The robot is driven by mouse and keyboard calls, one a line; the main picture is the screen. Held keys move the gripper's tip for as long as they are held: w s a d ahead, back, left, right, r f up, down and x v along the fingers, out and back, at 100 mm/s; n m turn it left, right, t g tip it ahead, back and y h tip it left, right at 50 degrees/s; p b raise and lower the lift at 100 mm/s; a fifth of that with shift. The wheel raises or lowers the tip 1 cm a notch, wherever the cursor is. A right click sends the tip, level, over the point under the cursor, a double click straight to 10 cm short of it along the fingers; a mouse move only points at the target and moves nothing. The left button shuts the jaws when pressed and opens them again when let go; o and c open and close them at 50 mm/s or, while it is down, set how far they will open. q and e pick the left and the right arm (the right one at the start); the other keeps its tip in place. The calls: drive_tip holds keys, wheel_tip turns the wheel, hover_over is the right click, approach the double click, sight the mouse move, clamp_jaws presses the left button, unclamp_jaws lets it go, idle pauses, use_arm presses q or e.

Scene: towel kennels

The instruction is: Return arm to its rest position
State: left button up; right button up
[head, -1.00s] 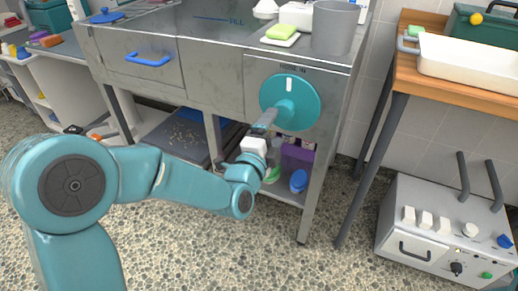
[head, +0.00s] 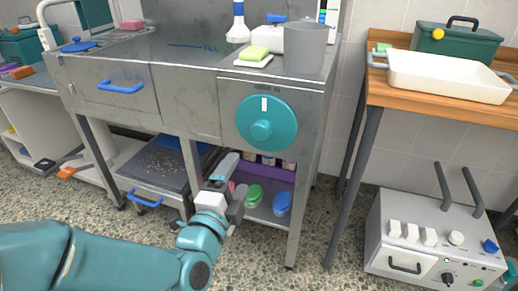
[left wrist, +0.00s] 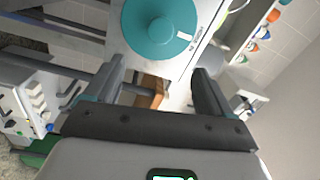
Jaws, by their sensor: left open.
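My left gripper (head: 226,180) is in front of the steel wash bench, below and left of the round teal dial (head: 266,123). It is apart from the dial and holds nothing. In the left wrist view, its two fingers (left wrist: 160,88) stand wide apart, and the dial (left wrist: 158,27) shows beyond them. The dial's white mark points up in the head view. My left arm comes in low from the left. My right gripper is in neither view.
The steel bench (head: 200,110) has a blue-handled drawer and a lower shelf with brushes. A grey cup (head: 305,48) and a green sponge (head: 254,53) stand on top. A wooden table (head: 400,98) with a white tray and a grey control box (head: 430,240) are at right. Floor between is clear.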

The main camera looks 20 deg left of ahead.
use_arm(q)
drive_tip(key=shift+a, duration=0.15)
wheel_tip(320, 180, down, 27)
drive_tip(key=s+n+g, duration=0.2)
drive_tip(key=g, duration=0.6)
drive_tip(key=s+d+f+n+g+h, duration=0.1)
drive_tip(key=s+d+f+n+g, duration=0.1)
drive_tip(key=s+f+n+g, duration=0.4)
drive_tip(key=s+d+f+n+g+h, duration=0.2)
drive_tip(key=s+d+f+n, duration=0.15)
drive_tip(key=s+f, duration=0.4)
drive_tip(key=s+r+n+g+p, duration=0.1)
drive_tip(key=s+r+n+p, duration=0.1)
drive_tip(key=r+p, duration=1.4)
drive_tip(key=s+d+r+n+g+p, duration=0.1)
drive_tip(key=r+n+p, duration=0.3)
drive_tip(key=r+p, duration=1.2)
drive_tip(key=shift+s+d+n+h+p, duration=0.35)
drive_tip(key=shift+s+p, duration=0.4)
drive_tip(key=shift+p, duration=0.25)
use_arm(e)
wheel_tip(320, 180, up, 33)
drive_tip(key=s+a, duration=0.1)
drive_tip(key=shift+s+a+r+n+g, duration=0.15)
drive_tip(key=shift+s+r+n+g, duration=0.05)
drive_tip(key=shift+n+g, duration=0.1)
use_arm(q)
drive_tip(key=shift+r, duration=0.1)
